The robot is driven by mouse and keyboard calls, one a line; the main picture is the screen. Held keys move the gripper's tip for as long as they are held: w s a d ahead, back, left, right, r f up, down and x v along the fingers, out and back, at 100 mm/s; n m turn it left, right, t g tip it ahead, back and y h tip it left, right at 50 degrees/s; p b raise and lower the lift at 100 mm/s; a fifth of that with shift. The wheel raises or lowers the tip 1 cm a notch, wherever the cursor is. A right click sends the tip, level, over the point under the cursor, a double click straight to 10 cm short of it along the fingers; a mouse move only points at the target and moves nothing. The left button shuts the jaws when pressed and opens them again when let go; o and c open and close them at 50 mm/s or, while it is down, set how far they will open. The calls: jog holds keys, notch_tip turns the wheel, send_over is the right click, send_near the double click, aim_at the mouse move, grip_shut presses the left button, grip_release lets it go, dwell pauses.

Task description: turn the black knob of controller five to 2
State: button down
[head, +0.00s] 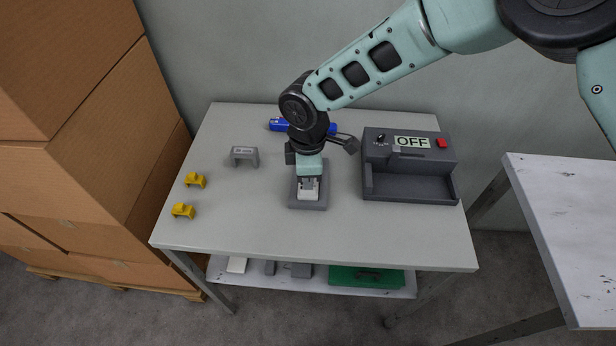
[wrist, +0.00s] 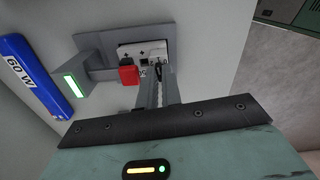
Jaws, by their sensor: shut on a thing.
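The white controller (head: 308,194) sits on a dark grey base plate (head: 308,205) near the middle of the table. In the wrist view its white face (wrist: 130,50) carries cross-shaped marks, and a red part (wrist: 128,75) stands at its edge. My gripper (head: 309,182) points down onto the controller. In the wrist view my gripper (wrist: 160,75) has its narrow grey fingers together at the controller's edge, shut on a small dark part. This part is mostly hidden by the fingers, so I cannot read the knob's setting. The controller's number cannot be read.
A blue bar (head: 278,125) marked 60 W in the wrist view lies behind my gripper. A grey box (head: 410,182) marked OFF with a red button stands right. Two yellow pieces (head: 195,180) and a grey bracket (head: 244,157) stand left. The table front (head: 310,245) is clear.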

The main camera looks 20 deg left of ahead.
jog(key=n, duration=0.3)
jog(key=shift+n, duration=2.2)
jog(key=c, duration=1.8)
grip_release()
jog(key=shift+c, duration=0.2)
notch_tip(320, 180, up, 17)
jog(key=b, duration=0.2)
jog(key=shift+r, duration=0.2)
